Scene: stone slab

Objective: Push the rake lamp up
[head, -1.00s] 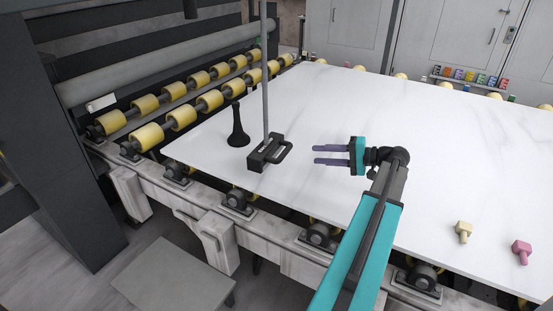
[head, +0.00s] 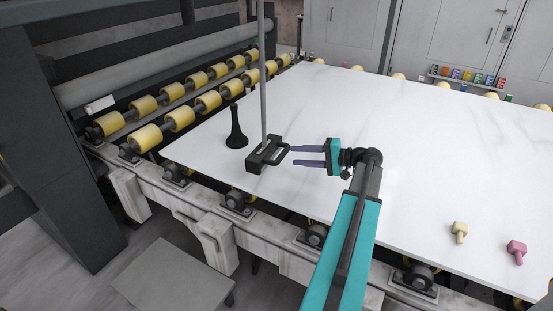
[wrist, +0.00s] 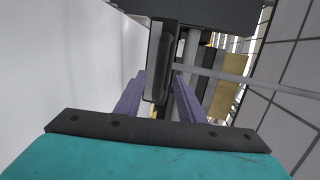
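A black block-shaped base with a loop handle (head: 262,156) stands on the white slab near its left front edge. A thin grey pole (head: 263,80) rises from it and leaves the top of the picture; I take this to be the rake lamp. My gripper (head: 292,157) is open, low over the slab, right of the base, its purple fingertips pointing left at the handle. In the wrist view the dark handle (wrist: 160,60) stands ahead between the two spread fingers (wrist: 158,85). Whether they touch it, I cannot tell.
A black flared stand (head: 236,130) stands left of the base. A yellow peg (head: 459,232) and a pink peg (head: 516,251) lie at the right front. The white slab (head: 400,120) is otherwise bare. Yellow rollers (head: 180,118) line the left side.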

